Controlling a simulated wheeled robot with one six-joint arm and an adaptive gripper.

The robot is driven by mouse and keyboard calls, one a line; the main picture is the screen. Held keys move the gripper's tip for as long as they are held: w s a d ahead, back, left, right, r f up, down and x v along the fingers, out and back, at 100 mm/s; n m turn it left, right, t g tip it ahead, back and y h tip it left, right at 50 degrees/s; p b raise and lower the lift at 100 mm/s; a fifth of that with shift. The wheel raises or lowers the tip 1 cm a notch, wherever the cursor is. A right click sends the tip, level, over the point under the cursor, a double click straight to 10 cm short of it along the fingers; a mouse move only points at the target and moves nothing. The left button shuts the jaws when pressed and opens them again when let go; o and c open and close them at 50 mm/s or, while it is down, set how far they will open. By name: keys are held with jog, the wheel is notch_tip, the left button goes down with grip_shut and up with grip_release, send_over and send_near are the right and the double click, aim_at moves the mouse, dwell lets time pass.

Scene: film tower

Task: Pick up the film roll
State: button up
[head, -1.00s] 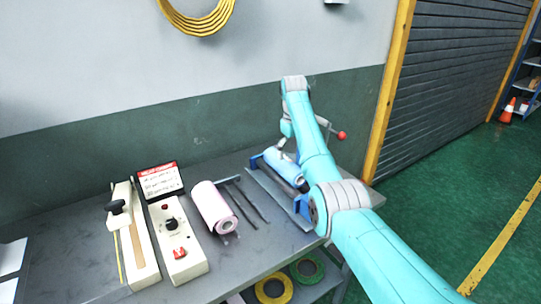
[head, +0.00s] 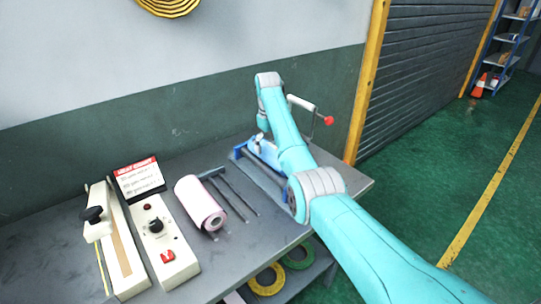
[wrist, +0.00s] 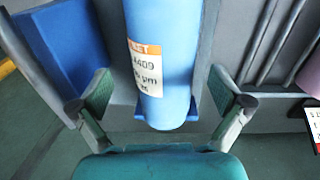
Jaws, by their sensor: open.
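A blue film roll (wrist: 160,50) with a white and orange label runs down the middle of the wrist view. In the head view the blue roll (head: 266,152) lies in a blue stand (head: 240,153) on the bench, partly covered by my arm. My gripper (wrist: 160,90) is open, with one finger on each side of the roll and a gap on both sides. The gripper is mostly hidden behind my arm in the head view. A second, pink roll (head: 202,204) lies on the bench to the left.
A heat sealer (head: 120,245), a control box (head: 165,240) and a red-topped sign (head: 139,180) stand on the bench at left. Dark rods (head: 238,198) lie beside the pink roll. A red-knobbed lever (head: 328,120) rises behind my arm. Tape rings (head: 267,280) lie below the bench top.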

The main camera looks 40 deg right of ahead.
notch_tip(320, 180, down, 4)
jog(key=shift+s+a+f, duration=0.1)
jog(key=shift+s+f, duration=0.05)
jog(key=shift+f, duration=0.05)
jog(key=c, duration=1.8)
